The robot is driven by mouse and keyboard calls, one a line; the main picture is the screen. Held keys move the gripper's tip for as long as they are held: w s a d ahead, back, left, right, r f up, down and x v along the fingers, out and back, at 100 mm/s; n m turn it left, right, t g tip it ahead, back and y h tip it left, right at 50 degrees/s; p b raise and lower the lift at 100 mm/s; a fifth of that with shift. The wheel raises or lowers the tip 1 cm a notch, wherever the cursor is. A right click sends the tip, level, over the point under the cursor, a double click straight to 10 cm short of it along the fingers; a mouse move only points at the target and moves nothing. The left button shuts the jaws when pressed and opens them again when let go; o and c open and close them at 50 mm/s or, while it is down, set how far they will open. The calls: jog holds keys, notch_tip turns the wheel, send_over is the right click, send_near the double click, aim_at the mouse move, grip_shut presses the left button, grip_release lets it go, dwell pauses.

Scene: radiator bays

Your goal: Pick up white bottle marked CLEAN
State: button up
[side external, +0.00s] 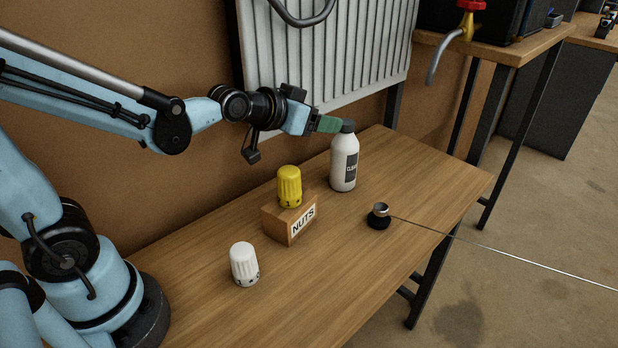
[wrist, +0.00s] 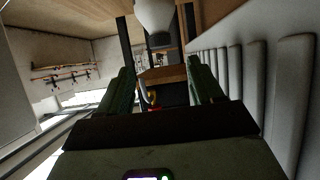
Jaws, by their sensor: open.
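The white bottle (side external: 343,163) with a dark cap and a dark label stands upright on the wooden bench, in front of the radiator. The label's lettering is small and partly readable. My gripper (side external: 338,124) is at the height of the bottle's cap, close to it; I cannot tell from the side whether it touches. In the wrist view my gripper (wrist: 162,80) is open, with two green fingers apart and nothing between them. A pale rounded shape at the top of the wrist view, beyond the fingertips, looks like part of the bottle (wrist: 155,18).
The white radiator (side external: 325,60) stands behind.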

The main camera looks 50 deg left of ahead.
aim_at(347, 121)
jog(key=shift+x, duration=5.25)
jog(key=shift+f, duration=0.1)
grip_shut()
